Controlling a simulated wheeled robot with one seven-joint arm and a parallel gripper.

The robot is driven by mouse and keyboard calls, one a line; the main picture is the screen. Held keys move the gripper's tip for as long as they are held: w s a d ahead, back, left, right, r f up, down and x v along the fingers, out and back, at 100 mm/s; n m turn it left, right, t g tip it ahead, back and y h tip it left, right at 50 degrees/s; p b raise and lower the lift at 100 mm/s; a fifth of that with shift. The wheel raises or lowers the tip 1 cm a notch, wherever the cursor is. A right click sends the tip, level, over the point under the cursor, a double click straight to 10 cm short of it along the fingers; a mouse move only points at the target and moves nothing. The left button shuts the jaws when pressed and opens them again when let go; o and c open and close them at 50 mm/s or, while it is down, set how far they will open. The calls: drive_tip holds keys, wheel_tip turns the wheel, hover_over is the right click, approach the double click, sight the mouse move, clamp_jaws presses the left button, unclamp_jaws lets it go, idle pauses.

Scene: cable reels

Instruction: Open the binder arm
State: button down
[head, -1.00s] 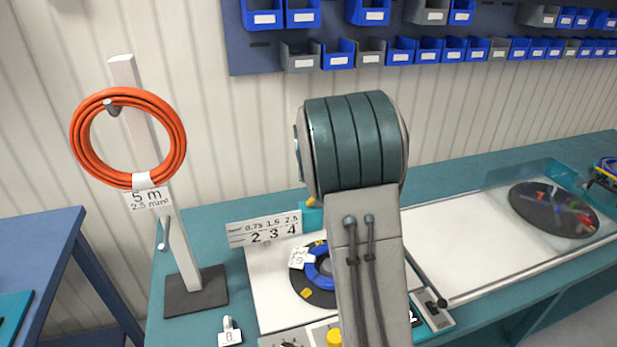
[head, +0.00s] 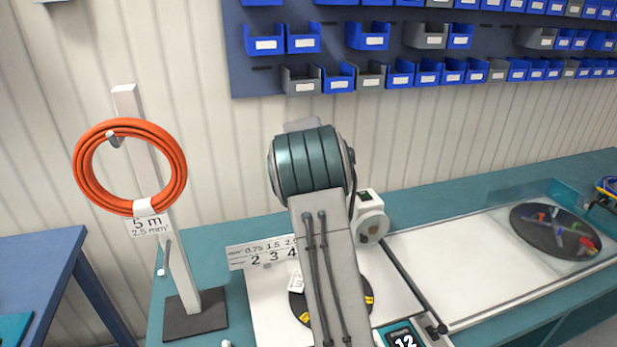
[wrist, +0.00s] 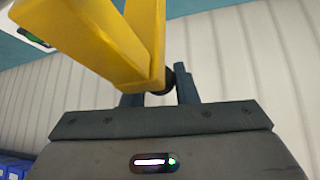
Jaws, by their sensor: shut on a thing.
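The yellow binder arm (wrist: 122,50) fills the upper left of the wrist view and slopes down to my gripper (wrist: 160,88). The gripper is shut at its end, with a dark finger on each side and a small dark round part between them. The exact contact is partly hidden by the yellow arm. In the head view, my own arm hides the gripper and the yellow arm. A white machine housing (head: 371,220) with a grey round part shows behind my arm.
An orange cable coil (head: 82,172) hangs on a stand at left. A size chart (head: 262,252) stands behind a partly hidden black turntable (head: 299,308). A covered reel disc (head: 552,228) is at right. Bins (head: 370,37) hang above. The white bench panel (head: 470,265) is clear.

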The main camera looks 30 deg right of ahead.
drive_tip(key=shift+a+f, duration=0.1)
drive_tip(key=shift+f, duration=0.05)
drive_tip(key=c, duration=1.2)
unclamp_jaws()
drive_tip(key=shift+w, duration=0.1)
drive_tip(key=shift+r, duration=0.25)
drive_tip(key=b+v, duration=0.3)
drive_tip(key=v, duration=1)
drive_tip(key=shift+s+r, duration=0.2)
drive_tip(key=shift+a, duration=0.1)
